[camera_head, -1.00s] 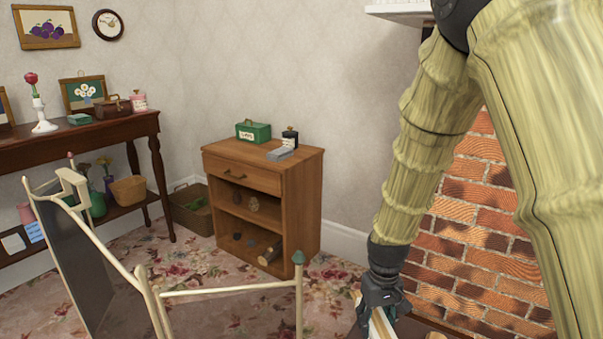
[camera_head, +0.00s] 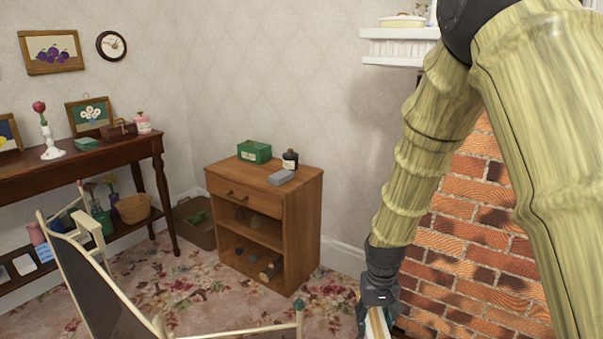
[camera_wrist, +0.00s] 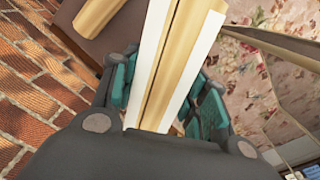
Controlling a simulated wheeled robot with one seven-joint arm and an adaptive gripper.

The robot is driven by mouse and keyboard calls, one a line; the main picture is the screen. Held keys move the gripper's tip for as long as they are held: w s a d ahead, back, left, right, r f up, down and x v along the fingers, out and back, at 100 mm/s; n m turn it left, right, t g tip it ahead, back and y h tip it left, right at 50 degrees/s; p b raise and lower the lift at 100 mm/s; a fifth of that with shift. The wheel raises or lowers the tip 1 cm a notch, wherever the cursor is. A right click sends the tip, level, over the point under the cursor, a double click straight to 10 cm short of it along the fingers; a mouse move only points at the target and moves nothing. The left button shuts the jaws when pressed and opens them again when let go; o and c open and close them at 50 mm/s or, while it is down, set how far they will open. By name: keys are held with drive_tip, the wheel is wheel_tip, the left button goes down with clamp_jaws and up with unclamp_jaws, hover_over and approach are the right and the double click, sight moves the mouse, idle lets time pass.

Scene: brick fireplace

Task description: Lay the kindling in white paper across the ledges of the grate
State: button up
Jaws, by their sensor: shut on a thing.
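The kindling in white paper (camera_wrist: 151,60) is held lengthwise between the teal finger pads of my gripper (camera_wrist: 165,95) in the wrist view. Pale wood sticks show between two white strips. In the head view my gripper (camera_head: 379,296) points down at the bottom edge, with the top of the kindling (camera_head: 377,324) just below it. The lower part of the kindling is cut off there. I cannot make out the grate or its ledges in either view.
Brick (camera_head: 470,255) stands at the right, behind my arm. A cream-framed screen (camera_head: 95,290) stands at the lower left. A wooden cabinet (camera_head: 306,220) is ahead, with floral carpet (camera_head: 185,285) before it. A brown slab (camera_wrist: 60,37) shows beyond the kindling in the wrist view.

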sight(373, 311)
wheel_tip(373, 311, up, 21)
drive_tip(key=w+p, duration=0.2)
drive_tip(key=p, duration=2.2)
drive_tip(key=s+f, duration=0.6)
drive_tip(key=f, duration=0.1)
drive_tip(key=shift+f, duration=0.25)
